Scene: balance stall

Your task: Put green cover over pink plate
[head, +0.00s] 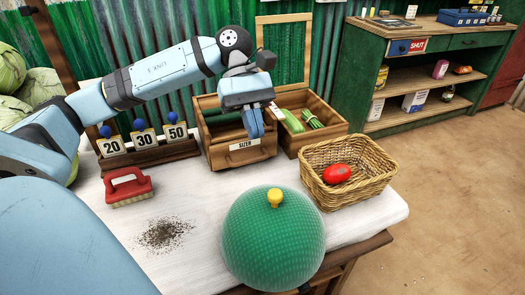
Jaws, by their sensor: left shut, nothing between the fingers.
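The green cover (272,240) is a mesh dome with a yellow knob (275,197) on top. It stands upright at the front right of the white-topped table (190,270). No pink plate shows; whether one lies under the dome I cannot tell. My left gripper (254,128) points down, shut and empty, above the front of a wooden drawer box marked SIZER, behind the dome and apart from it. My right gripper is not in view.
A wicker basket (318,158) with a red item (337,173) stands right of the dome. A red brush (128,187) and a dirt patch (165,234) lie at left. Number cards (145,138) stand behind. A green shelf unit (440,50) is at back right.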

